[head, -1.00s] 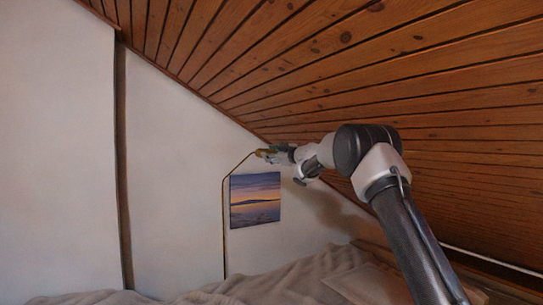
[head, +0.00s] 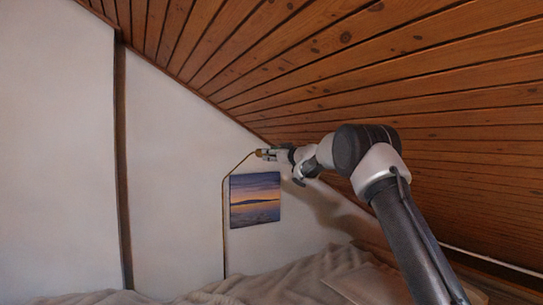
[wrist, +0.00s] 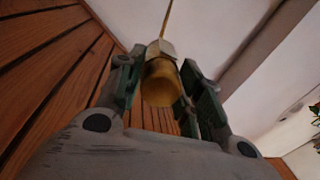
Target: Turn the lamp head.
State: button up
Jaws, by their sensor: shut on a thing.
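The lamp is a thin brass stem (head: 223,225) that rises along the white wall and bends to the right at its top. Its small brass head (head: 260,153) is at the end of the bend. My gripper (head: 266,154) is at the lamp head, reaching in from the right. In the wrist view the yellow-brass lamp head (wrist: 160,80) sits between the two green-padded fingers of my gripper (wrist: 164,85), which is shut on it. The stem runs up and away behind the head. In the head view the fingers partly hide the lamp head.
A sunset picture (head: 255,200) hangs on the wall just below the lamp head. The sloped wooden ceiling (head: 350,80) comes down close above my arm. A rumpled beige blanket (head: 290,280) lies below. A dark vertical post (head: 123,160) stands at left.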

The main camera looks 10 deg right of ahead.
dwell(0.3)
jog(key=o, duration=1)
jog(key=v, duration=1.2)
